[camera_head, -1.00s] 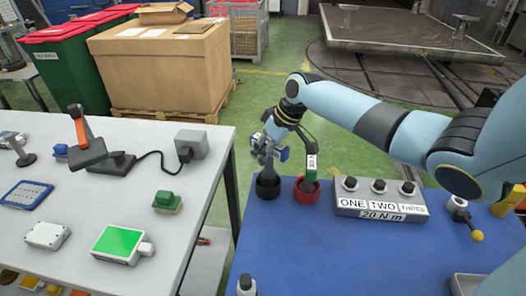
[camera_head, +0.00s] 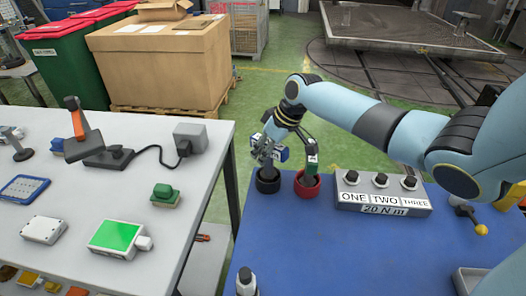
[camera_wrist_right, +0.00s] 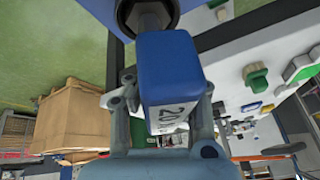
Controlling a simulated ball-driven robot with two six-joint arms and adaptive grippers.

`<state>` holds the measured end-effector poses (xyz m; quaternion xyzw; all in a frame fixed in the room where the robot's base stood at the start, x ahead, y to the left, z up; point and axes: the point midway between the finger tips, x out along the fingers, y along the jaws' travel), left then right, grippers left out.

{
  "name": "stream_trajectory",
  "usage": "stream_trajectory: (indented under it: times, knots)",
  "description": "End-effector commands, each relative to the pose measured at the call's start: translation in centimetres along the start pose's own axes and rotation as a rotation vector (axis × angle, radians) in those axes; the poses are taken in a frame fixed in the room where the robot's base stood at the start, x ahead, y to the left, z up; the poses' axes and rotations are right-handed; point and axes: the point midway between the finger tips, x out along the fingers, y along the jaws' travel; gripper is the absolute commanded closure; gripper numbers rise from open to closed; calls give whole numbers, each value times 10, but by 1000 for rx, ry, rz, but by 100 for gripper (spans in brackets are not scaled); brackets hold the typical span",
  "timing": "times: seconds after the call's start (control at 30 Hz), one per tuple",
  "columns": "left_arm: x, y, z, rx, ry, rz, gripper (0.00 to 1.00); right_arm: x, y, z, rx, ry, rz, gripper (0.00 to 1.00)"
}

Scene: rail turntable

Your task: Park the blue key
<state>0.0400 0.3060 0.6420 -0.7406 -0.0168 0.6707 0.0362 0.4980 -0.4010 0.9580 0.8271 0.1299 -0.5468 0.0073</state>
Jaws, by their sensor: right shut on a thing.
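The blue key (camera_wrist_right: 170,75) is a blue block handle with a white "20" label, filling the middle of the right wrist view. My right gripper (camera_head: 268,152) is shut on it, and its fingers flank the handle in the wrist view. The blue handle also shows in the head view (camera_head: 283,154). The key is over the black round holder (camera_head: 268,184), on the left of the blue table. Its lower end is at the holder's mouth; how deep it sits is hidden. My left gripper is not in view.
A red holder (camera_head: 307,187) with a green-handled key (camera_head: 311,165) stands close to the right of the black one. A grey box with ONE, TWO, THREE knobs (camera_head: 382,196) is further right. The blue table's front (camera_head: 330,250) is mostly clear.

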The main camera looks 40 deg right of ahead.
Motion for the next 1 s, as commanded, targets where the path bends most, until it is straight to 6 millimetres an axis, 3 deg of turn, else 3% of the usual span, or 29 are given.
stream_trajectory:
  times: [0.53, 0.57, 0.77, 1.0]
  knots:
    - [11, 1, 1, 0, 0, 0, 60, 13, 2, 5, 0, 1, 0, 100]
    - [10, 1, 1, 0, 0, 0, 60, 12, 2, 5, 0, 1, 0, 84]
    - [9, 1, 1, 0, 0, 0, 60, 12, 2, 5, 0, 0, 0, 58]
    - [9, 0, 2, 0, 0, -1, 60, 12, 2, 6, 0, -1, 0, 56]
